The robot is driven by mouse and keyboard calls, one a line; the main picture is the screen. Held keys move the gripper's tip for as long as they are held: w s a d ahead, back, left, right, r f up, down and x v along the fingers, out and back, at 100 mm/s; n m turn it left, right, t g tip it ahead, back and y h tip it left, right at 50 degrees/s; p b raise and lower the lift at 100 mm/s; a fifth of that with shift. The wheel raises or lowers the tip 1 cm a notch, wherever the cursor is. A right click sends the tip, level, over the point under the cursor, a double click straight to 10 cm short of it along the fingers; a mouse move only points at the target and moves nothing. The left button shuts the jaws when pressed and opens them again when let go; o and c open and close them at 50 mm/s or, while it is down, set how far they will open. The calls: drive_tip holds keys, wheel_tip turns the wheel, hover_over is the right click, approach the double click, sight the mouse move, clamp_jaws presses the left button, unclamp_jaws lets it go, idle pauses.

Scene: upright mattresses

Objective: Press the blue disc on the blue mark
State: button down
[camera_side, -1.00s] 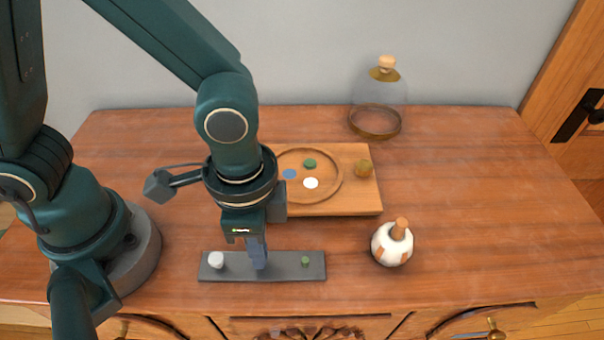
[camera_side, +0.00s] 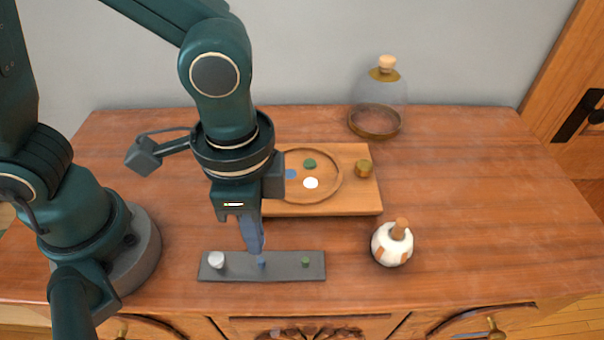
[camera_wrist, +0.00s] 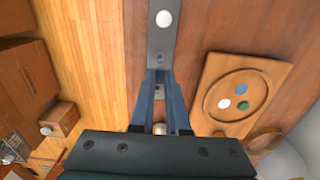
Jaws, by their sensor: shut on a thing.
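A small blue disc (camera_side: 261,264) is at the tips of my gripper (camera_side: 259,251), which points down over the grey strip (camera_side: 285,271). My gripper is shut on the disc; the fingers hide part of it. I cannot tell whether the disc is clear of the strip. In the wrist view the blue disc (camera_wrist: 159,59) shows just beyond the fingertips (camera_wrist: 159,72).
The strip also carries a white piece (camera_side: 216,260) and a green piece (camera_side: 305,262). A white pot (camera_side: 391,246) and a glass dome (camera_side: 378,95) stand right.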

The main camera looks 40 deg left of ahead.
sight(290, 174)
drive_tip(key=shift+r+n, duration=0.1)
drive_tip(key=shift+n, duration=0.7)
drive_tip(key=w+a+n, duration=0.1)
drive_tip(key=w+n, duration=0.2)
drive_tip(key=n, duration=0.1)
drive_tip(key=w+a+r+n, duration=0.1)
drive_tip(key=w+a+n, duration=0.1)
drive_tip(key=w+n, duration=0.2)
drive_tip(key=w+a+n, duration=0.1)
drive_tip(key=w+n, duration=0.3)
drive_tip(key=n, duration=0.2)
drive_tip(key=shift+w+a+r, duration=0.1)
drive_tip(key=shift+a+r, duration=0.15)
drive_tip(key=shift+r, duration=0.15)
drive_tip(key=w+a, duration=0.1)
drive_tip(key=a+n, duration=0.1)
drive_tip(key=w+a+n, duration=0.1)
drive_tip(key=shift+w+a+f, duration=0.25)
drive_tip(key=shift+w, duration=0.05)
drive_tip(key=shift+a, duration=0.25)
drive_tip(key=shift+f, duration=0.1)
drive_tip(key=shift+f, duration=2.4)
